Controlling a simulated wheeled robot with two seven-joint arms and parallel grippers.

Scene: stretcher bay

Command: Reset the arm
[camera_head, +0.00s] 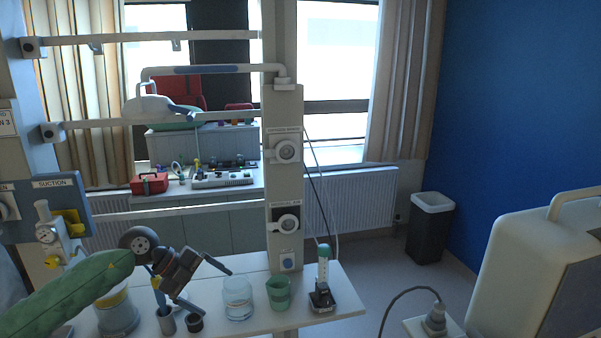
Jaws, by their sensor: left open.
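My left arm comes in from the lower left in a green sleeve (68,292), with a dark round wrist joint. My left gripper (216,293) is at its end, over the white shelf (256,317), pointing right and down. Its two dark fingers are spread apart and nothing shows between them. My right arm and gripper are not in view.
The shelf also holds a clear jar (237,298), a green cup (278,291) and a bottle on a dark base (321,295). A pale post (286,190) with rails rises behind. A beige padded unit (520,270) stands at right. Open floor lies near the bin (429,230).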

